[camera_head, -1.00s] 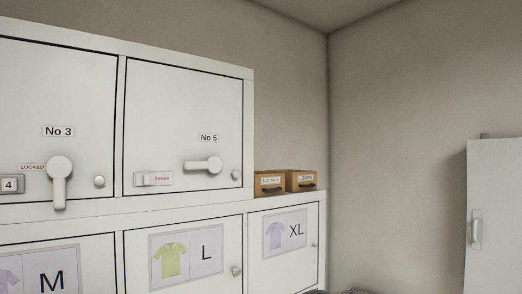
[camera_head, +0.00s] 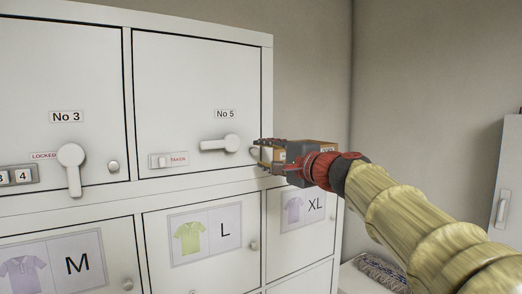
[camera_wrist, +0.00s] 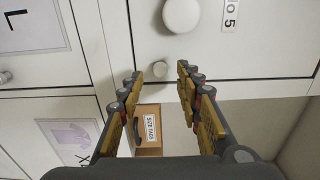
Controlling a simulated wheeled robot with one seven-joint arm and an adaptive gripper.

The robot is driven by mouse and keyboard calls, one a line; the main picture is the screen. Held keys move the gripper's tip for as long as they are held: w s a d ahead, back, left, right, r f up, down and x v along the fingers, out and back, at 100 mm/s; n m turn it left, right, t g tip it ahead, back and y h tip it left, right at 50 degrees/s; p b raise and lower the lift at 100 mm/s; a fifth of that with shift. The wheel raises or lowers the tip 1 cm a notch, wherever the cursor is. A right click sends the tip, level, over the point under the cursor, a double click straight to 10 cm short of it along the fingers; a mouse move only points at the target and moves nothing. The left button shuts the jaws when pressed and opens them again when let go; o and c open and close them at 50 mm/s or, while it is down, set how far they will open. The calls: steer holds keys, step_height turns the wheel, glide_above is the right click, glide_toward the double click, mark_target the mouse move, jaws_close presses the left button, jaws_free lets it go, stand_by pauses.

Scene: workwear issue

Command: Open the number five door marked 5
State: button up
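The white No 5 door (camera_head: 195,85) is closed flush in the upper row, its plate reading "No 5" (camera_head: 225,114). Its lever handle (camera_head: 222,144) lies horizontal, pointing left from its round hub. The hub also shows large in the wrist view (camera_wrist: 182,14). A small round knob (camera_wrist: 160,69) sits near the door's lower right corner; in the head view my gripper partly hides it. My gripper (camera_head: 264,155) is just right of this knob. In the wrist view my gripper (camera_wrist: 160,74) is open, with the knob appearing between its fingertips; contact cannot be told.
The No 3 door (camera_head: 60,80) beside it has its lever (camera_head: 71,170) pointing down. A slider marked "TAKEN" (camera_head: 168,160) sits left of the No 5 lever. Size-marked doors are below.

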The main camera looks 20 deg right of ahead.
steer(key=shift+p+x, duration=0.3)
steer(key=shift+x, duration=1.2)
steer(key=shift+s, duration=0.1)
steer(key=shift+c, duration=0.8)
steer(key=c, duration=0.7)
jaws_close()
